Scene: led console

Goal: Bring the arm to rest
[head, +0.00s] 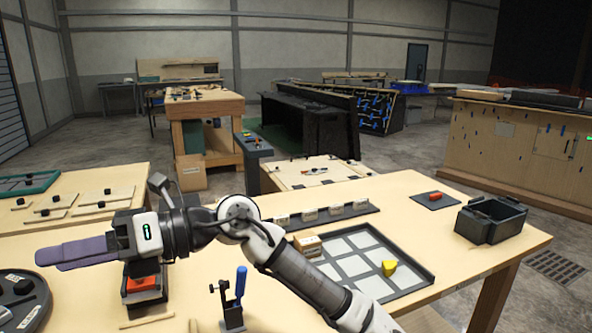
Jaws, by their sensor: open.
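My gripper (44,258) is at the left of the head view, above the near wooden table (420,200). Its long purple-grey fingers point left and look open, with nothing seen between them. My arm reaches in from the lower right and lies across the table, with a small green light on the hand. A black block with a red-orange part (143,286) stands just below the hand. I cannot tell whether the hand touches it.
A grey tray with white squares (424,268) holds a yellow piece (389,268). A blue-handled tool (241,285) stands upright on a dark base. A dark open bin (490,221) and a red piece on a dark pad (449,201) are at right. A round dark tray (22,305) is lower left.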

